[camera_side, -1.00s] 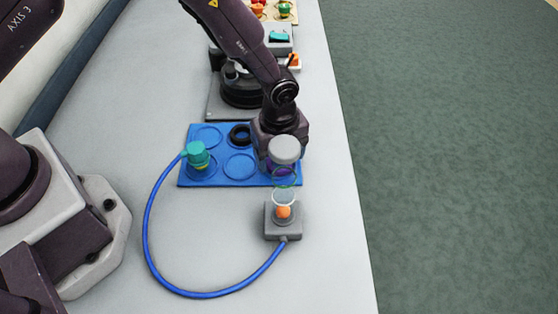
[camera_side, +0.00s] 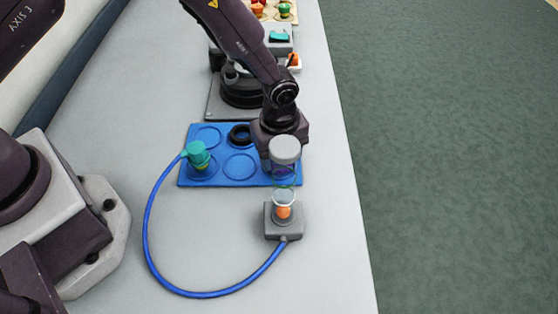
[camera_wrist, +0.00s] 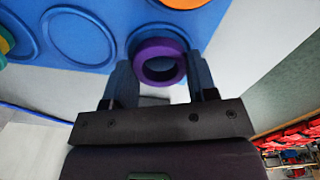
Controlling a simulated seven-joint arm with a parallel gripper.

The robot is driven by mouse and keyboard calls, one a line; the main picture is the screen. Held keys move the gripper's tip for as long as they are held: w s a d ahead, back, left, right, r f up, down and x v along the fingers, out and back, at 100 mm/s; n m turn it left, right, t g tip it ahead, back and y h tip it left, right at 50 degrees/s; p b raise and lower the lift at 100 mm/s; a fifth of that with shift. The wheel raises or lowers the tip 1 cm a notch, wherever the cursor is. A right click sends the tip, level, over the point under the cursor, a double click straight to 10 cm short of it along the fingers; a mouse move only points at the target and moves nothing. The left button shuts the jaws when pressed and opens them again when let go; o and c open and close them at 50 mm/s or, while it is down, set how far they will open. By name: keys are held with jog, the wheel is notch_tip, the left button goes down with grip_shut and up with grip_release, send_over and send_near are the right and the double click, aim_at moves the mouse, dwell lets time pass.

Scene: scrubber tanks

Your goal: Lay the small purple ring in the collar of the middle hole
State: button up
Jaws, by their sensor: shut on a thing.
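My gripper (camera_wrist: 158,80) points down at the blue tray (camera_wrist: 110,8), its two fingers shut on the small purple ring (camera_wrist: 158,62). The ring is between the fingers and in front of a round recess at the tray's right end. I cannot tell whether it touches the tray. In the side view my gripper (camera_side: 284,165) is over the tray's right end, behind a clear capped cylinder that largely hides the fingers; only a hint of purple shows through. I cannot make out which place is the middle hole with the collar.
The clear cylinder with a white cap (camera_side: 285,148) rises from a grey block (camera_side: 272,232) with orange inside. A blue hose (camera_side: 147,220) loops to a teal plug (camera_side: 198,155) on the tray. A black ring (camera_side: 240,130) sits in a back recess. A grey base stands behind.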

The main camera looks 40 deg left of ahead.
jog(key=shift+r, duration=2.15)
jog(key=w+a+r+m, duration=0.2)
jog(key=w+a+r, duration=0.2)
jog(key=a, duration=0.3)
jog(key=w+a+r+m, duration=0.1)
jog(key=w+a+r, duration=0.3)
jog(key=a, duration=0.4)
jog(key=w+a+r+m, duration=0.2)
jog(key=w+a+r, duration=0.15)
jog(key=a, duration=0.35)
jog(key=shift+w+f, duration=0.15)
jog(key=shift+f, duration=1.4)
jog(key=shift+w+f, duration=0.1)
jog(key=shift+f, duration=1.4)
jog(key=shift+f, duration=0.3)
jog(key=shift+f, duration=0.35)
jog(key=shift+f, duration=0.75)
